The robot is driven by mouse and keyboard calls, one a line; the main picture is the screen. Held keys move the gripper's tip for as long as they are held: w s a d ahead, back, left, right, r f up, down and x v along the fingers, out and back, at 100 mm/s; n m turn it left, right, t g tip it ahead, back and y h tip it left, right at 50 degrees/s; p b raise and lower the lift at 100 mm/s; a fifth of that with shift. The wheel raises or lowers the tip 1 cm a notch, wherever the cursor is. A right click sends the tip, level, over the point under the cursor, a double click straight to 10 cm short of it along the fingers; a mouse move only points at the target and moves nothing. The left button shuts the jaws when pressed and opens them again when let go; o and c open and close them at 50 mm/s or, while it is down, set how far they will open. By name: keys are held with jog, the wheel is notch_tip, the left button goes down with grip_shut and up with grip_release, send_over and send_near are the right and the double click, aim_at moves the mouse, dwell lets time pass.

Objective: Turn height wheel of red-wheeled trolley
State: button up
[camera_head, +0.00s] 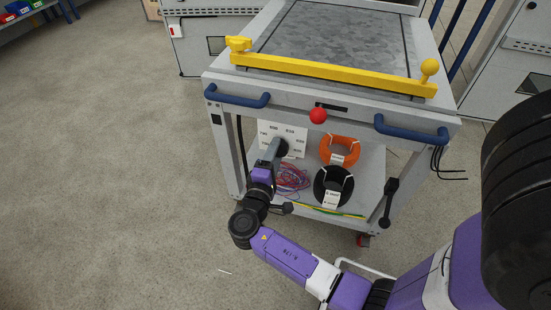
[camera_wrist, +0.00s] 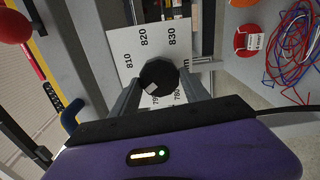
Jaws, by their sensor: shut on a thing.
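The trolley (camera_head: 222,86) is a grey cart with blue handles and a reddish caster wheel (camera_head: 363,240) near the floor. Its height wheel is a round black knob (camera_wrist: 160,75) in front of a white scale plate (camera_wrist: 120,45) with numbers such as 810, 820 and 830. The plate also shows in the head view (camera_head: 297,131), under the table top. My gripper (camera_wrist: 160,85) is shut on the black knob, one finger on each side. In the head view my gripper (camera_head: 273,151) reaches in under the trolley's front edge and partly hides the knob.
A red ball knob (camera_head: 318,116) sticks out at the front edge, above and right of my gripper. A yellow bar (camera_head: 335,75) crosses the top. Orange (camera_head: 339,150) and black (camera_head: 333,187) cable coils hang right of the knob. A black lever (camera_head: 389,203) stands further right. Floor at left is clear.

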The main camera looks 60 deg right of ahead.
jog(key=shift+s+m+b, duration=0.1)
jog(key=shift+m+b, duration=5.05)
jog(key=shift+m, duration=0.55)
jog(key=o, duration=1.4)
jog(key=shift+r, duration=0.1)
jog(key=shift+c, duration=0.2)
jog(key=s+a+p, duration=0.1)
jog(key=a, duration=0.6)
jog(key=shift+a+p, duration=0.3)
jog(key=shift+a, duration=0.1)
